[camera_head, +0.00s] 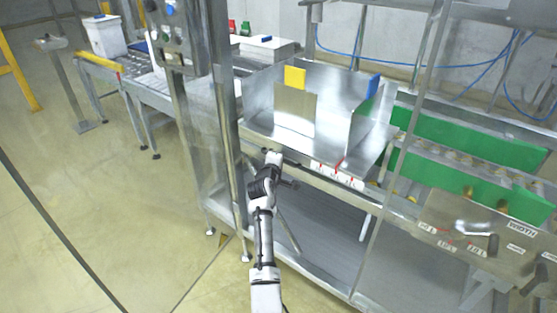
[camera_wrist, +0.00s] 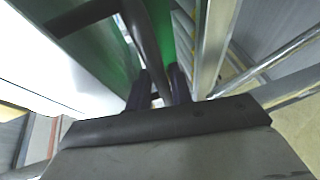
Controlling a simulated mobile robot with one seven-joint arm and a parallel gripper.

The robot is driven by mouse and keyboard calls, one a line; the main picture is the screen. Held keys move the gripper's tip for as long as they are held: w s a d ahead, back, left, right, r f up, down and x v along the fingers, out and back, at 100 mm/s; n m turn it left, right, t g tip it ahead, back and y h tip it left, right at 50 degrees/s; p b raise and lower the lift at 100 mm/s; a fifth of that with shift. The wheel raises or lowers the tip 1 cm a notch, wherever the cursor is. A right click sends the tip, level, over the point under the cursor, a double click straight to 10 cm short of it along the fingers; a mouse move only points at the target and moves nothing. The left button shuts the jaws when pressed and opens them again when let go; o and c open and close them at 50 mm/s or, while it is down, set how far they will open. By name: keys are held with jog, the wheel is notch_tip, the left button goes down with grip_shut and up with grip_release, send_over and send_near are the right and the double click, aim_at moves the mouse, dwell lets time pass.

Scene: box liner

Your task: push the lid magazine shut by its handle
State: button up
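The lid magazine appears to be the sheet-metal bay with upright plates (camera_head: 296,108) in the middle of the head view. A yellow tab and a blue tab stand on its upper edges. My gripper (camera_head: 273,157) is at its front lower edge, left of the red-marked labels. In the wrist view, the two dark fingers of my gripper (camera_wrist: 162,80) point toward a dark bar (camera_wrist: 147,38), probably the handle. The bar runs up from between the fingertips. I cannot tell whether the fingers touch it or how far out the magazine stands.
A metal post (camera_head: 226,130) stands close left of my arm. A panel with a crank handle (camera_head: 492,243) and green guides (camera_head: 470,137) lie to the right. A roller conveyor (camera_head: 150,90) runs at the back left. The floor (camera_head: 90,190) at left is mostly clear.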

jog(key=shift+s+a, duration=0.2)
jog(key=shift+s, duration=0.25)
jog(key=b+v, duration=0.1)
jog(key=v, duration=1.1)
jog(key=shift+s+b, duration=0.35)
jog(key=shift+b, duration=0.05)
jog(key=shift+r, duration=0.15)
